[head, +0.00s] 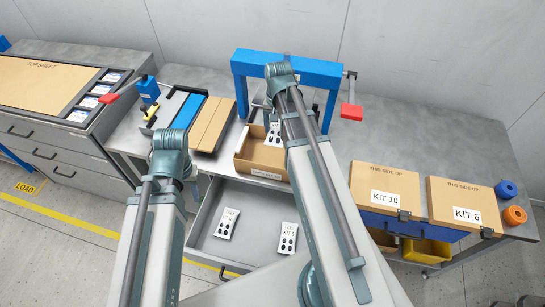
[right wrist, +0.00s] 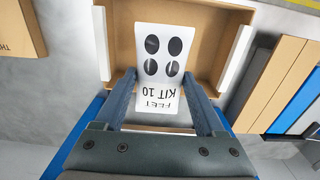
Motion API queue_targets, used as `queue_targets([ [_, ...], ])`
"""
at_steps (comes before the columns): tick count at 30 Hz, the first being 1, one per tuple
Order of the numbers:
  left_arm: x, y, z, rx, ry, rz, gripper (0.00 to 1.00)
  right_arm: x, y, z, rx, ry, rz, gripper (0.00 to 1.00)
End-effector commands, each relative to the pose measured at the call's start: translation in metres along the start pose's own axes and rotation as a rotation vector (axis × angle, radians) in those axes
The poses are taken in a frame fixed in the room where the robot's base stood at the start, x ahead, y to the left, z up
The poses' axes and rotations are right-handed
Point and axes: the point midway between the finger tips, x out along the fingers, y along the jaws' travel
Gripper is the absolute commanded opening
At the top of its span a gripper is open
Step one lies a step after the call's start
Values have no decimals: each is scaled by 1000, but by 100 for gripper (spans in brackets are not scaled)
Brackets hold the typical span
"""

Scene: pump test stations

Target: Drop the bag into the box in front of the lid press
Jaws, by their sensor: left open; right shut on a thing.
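The bag (head: 273,136) is a white packet with black ovals. In the right wrist view the bag (right wrist: 163,65) reads FEET KIT 10. My right gripper (right wrist: 160,78) is shut on it, one finger at each side. The bag is over the open cardboard box (head: 247,166), whose inside also shows in the right wrist view (right wrist: 213,58). The height between bag and box floor is hard to tell. The box stands in front of the lid press (head: 287,66), a blue frame with a red-handled lever. My right arm covers part of both. My left gripper is not visible, only its arm.
An open grey drawer (head: 208,246) below the box holds two similar white packets. Brown panels (head: 211,124) lie left of the box. Closed boxes marked KIT 10 (head: 382,177) and KIT 6 (head: 459,197) stand at the right. Grey bench top is free right of the press.

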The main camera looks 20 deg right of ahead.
Motion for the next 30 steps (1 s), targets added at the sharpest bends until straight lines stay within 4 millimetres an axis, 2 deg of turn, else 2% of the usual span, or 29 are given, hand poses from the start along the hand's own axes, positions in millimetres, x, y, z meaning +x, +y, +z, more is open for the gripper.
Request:
queue_targets([
  [1,10,1,-1,0,0,0,45,10,0,0,0,0,0,9],
  [10,43,4,-3,0,0,0,45,44,0,0,0,0,0,9],
  [14,50,5,-3,0,0,0,45,50,0,0,0,0,0,9],
  [22,48,5,-3,0,0,0,45,49,0,0,0,0,0,9],
  [23,48,5,-3,0,0,0,45,49,0,0,0,0,0,75],
  [27,48,5,-3,0,0,0,45,49,0,0,0,0,0,100],
  [30,48,5,-3,0,0,0,45,49,0,0,0,0,0,100],
])
